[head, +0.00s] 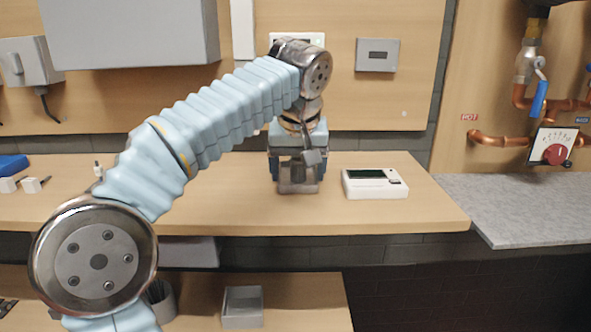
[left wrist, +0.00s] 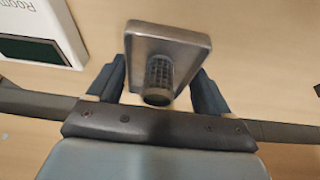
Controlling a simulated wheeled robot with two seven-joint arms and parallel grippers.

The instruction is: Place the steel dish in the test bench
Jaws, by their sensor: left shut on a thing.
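My left gripper (head: 297,168) hangs over the wooden bench, fingers pointing down, shut on the steel dish (head: 298,187). In the left wrist view the dish (left wrist: 190,45) is a grey metal rectangle with rounded corners, between the two dark blue fingers of the gripper (left wrist: 158,88). A dark ribbed cylinder (left wrist: 159,78) shows against it; I cannot tell whether it belongs to the dish. Whether the dish touches the bench top is unclear. No part is clearly marked as the test bench; the wooden bench (head: 235,215) lies below. My right gripper is not in view.
A white device with a dark display (head: 376,190) lies just right of the dish. A grey counter (head: 530,205) with copper pipes and a red-knobbed dial (head: 555,152) is at right. A grey tray (head: 242,320) sits on the lower shelf. Bench left of the gripper is mostly clear.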

